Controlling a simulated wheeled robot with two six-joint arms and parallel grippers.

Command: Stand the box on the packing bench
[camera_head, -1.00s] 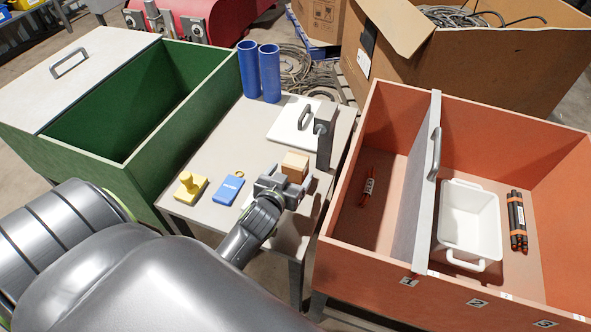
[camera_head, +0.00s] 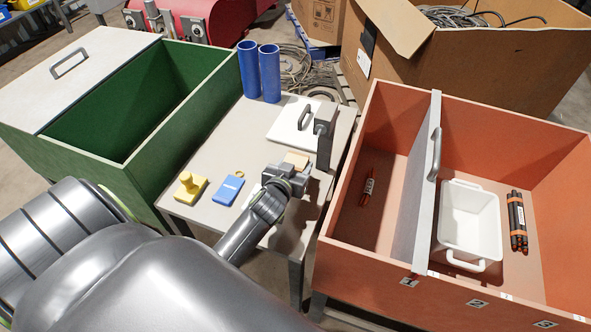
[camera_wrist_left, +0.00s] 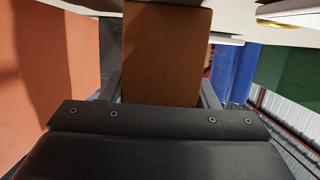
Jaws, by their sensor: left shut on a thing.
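The box (camera_head: 297,160) is a small tan block. In the head view it is at the front right part of the grey packing bench (camera_head: 222,144), partly hidden behind my left gripper (camera_head: 290,176). My left gripper is shut on the box. In the left wrist view the box (camera_wrist_left: 167,52) is a brown face standing out between the fingers. I cannot tell whether its underside touches the bench. My right gripper is not in view.
A grey post (camera_head: 325,135) stands close to the right of the box. A yellow stamp (camera_head: 190,187), blue tag (camera_head: 229,190), white lidded panel (camera_head: 290,122) and blue tubes (camera_head: 270,75) are on the bench. Green (camera_head: 185,110) and orange (camera_head: 400,270) bins flank it.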

